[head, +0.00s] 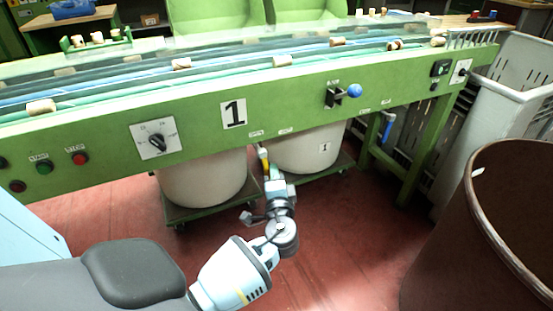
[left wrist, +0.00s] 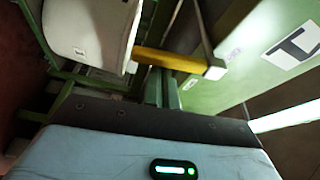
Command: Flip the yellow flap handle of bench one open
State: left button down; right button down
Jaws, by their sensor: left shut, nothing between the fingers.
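Bench one (head: 205,133) is the green sorting bench with a "1" plate, crossing the head view. Its yellow flap handle (head: 263,154) shows small under the front panel, between two white bins. In the left wrist view the yellow handle (left wrist: 170,60) is a bar running sideways, with a pale yellow block at its right end. My left gripper (head: 268,174) is below the bench edge, just under the handle. Its fingers also show in the left wrist view (left wrist: 163,76), shut and empty, close to the bar; I cannot tell whether they touch it. My right gripper is not in view.
White bins (head: 203,180) (head: 308,150) stand on green dollies under the bench, close beside my left gripper. A large brown tub (head: 490,240) and a grey crate (head: 490,100) stand at right. Corks lie on the belts. The red floor in front is partly clear.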

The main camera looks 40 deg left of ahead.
pick_arm(q)
jog(key=shift+s+a+f, duration=0.15)
jog(key=shift+s, duration=0.15)
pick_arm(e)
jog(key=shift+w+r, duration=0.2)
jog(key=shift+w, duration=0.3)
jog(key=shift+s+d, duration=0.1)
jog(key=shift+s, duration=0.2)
